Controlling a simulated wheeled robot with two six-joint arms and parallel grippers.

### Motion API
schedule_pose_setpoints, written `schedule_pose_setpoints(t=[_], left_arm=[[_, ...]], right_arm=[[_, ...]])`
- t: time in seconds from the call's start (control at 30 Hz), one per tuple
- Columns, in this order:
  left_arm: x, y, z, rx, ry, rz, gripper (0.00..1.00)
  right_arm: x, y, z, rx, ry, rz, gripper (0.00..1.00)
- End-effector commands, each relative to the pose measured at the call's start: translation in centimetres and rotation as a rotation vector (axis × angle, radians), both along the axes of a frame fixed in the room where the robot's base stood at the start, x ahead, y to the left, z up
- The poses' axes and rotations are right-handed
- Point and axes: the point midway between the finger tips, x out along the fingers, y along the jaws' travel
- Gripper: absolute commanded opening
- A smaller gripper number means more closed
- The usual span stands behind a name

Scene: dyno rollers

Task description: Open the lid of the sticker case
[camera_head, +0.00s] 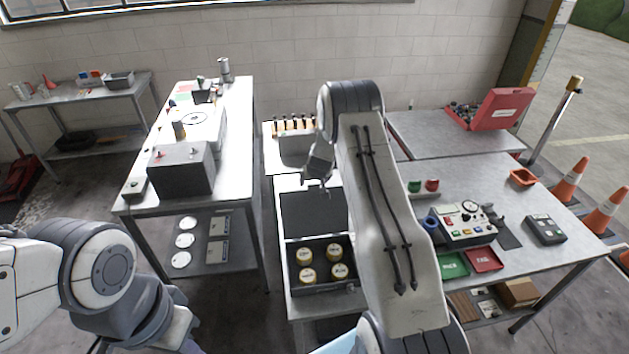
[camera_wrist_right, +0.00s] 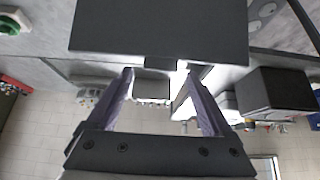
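The sticker case (camera_head: 322,288) is a dark box at the front of the middle bench, with several yellow-topped round rolls inside. Its dark lid (camera_head: 312,213) stands raised at the back of the box, exposing the rolls. The lid also fills the top of the right wrist view (camera_wrist_right: 160,25), with a small tab (camera_wrist_right: 158,62) on its edge. My right gripper (camera_head: 320,186) is at the lid's upper edge; in the wrist view its fingers (camera_wrist_right: 165,75) are apart on either side of the tab, with visible gaps. My left gripper is out of view; only its arm shows at lower left.
Behind the case is a grey bin (camera_head: 296,150) with several bottles. At right, a control box (camera_head: 464,222), a green tray (camera_head: 452,265) and a red tray (camera_head: 485,259) sit on the bench. My right arm hides part of that bench. A grey box (camera_head: 180,168) stands on the left table.

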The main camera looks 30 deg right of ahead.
Motion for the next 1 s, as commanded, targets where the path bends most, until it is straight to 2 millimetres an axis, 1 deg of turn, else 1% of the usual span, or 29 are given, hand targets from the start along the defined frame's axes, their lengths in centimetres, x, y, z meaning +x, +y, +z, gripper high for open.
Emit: schedule_pose_setpoints(t=[0.13, 0.27, 0.33, 0.5, 0.6, 0.7, 0.83, 1.0], left_arm=[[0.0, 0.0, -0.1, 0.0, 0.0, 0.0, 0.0], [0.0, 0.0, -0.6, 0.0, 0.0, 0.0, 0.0], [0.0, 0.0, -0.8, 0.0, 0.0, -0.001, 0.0], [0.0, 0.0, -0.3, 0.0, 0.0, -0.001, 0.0], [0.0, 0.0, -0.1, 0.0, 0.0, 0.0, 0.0], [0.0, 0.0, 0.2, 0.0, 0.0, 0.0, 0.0], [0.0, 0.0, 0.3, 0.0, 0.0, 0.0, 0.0], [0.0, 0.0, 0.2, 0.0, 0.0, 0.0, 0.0]], right_arm=[[-0.3, 0.1, 0.2, 0.001, 0.003, 0.0, 0.85], [-1.0, 0.4, 1.4, 0.001, 0.001, 0.001, 0.85], [-1.6, 0.6, 2.4, 0.001, 0.0, 0.001, 0.85], [-3.5, 1.2, 5.6, 0.0, 0.0, 0.001, 0.85], [-4.4, 1.5, 7.1, -0.001, -0.001, 0.001, 0.85], [-5.1, 1.7, 8.0, 0.0, -0.001, 0.0, 0.85], [-5.5, 1.8, 8.6, 0.0, 0.0, 0.0, 0.85], [-5.6, 1.8, 8.6, 0.0, 0.0, 0.0, 0.85]])
